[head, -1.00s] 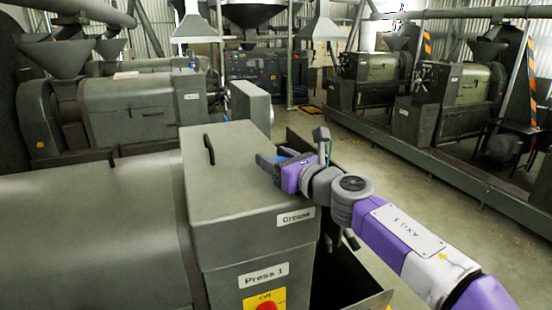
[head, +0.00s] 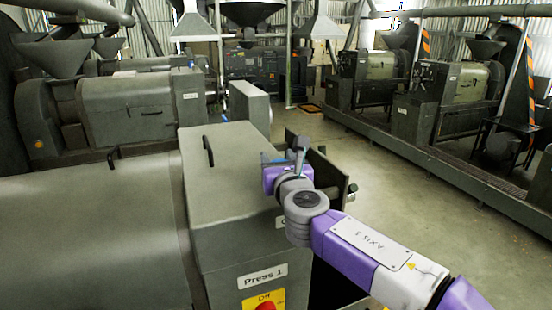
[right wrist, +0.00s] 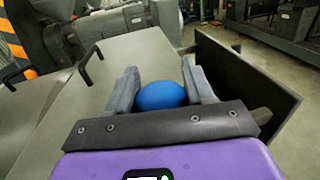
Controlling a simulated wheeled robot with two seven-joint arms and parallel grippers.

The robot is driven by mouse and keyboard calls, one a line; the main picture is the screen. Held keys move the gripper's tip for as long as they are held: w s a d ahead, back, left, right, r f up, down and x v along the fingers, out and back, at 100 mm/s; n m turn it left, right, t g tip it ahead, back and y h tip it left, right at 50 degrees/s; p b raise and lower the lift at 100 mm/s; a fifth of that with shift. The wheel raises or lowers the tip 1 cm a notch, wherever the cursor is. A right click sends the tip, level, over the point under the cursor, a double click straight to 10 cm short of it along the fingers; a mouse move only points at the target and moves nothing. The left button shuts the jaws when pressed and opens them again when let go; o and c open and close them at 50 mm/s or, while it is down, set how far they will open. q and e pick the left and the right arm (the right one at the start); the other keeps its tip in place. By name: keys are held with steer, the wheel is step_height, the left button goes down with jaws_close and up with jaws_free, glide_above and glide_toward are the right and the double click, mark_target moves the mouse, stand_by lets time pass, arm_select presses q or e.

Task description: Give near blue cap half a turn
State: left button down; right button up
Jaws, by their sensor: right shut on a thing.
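The near blue cap (right wrist: 161,96) is round and sits between the two grey fingers of my right gripper in the right wrist view. The gripper is shut on it, with a finger on each side. In the head view my right gripper (head: 284,157) is at the far right corner of the grey Press 1 housing (head: 230,190), and it mostly hides the cap. My left gripper is in neither view now.
A black handle (head: 208,150) stands up from the housing top. A dark upright plate (right wrist: 245,90) is just right of the gripper in the right wrist view. The aisle floor (head: 400,190) to the right is clear.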

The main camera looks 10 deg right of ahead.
steer(key=m+h, duration=0.1)
steer(key=h, duration=0.1)
steer(key=m+h+p, duration=0.1)
steer(key=m+h, duration=0.1)
steer(key=h, duration=0.1)
steer(key=shift+d+r+m+g+h, duration=0.1)
steer(key=shift+d+m+g+h, duration=0.05)
steer(key=shift+m+g+h, duration=0.15)
steer(key=shift+s+d+m+g+h+p, duration=0.1)
steer(key=shift+d+m+g+h+p, duration=0.1)
steer(key=shift+m+g+h+p, duration=0.85)
steer(key=shift+s+d+m+g+h+p, duration=0.15)
steer(key=shift+m+h+p, duration=0.2)
steer(key=shift+m+h, duration=0.75)
steer(key=shift+n+h, duration=0.25)
steer(key=shift+h, duration=0.3)
steer(key=o, duration=1)
steer(key=shift+c, duration=0.2)
steer(key=shift+b+v, duration=0.75)
steer(key=shift+v, duration=3)
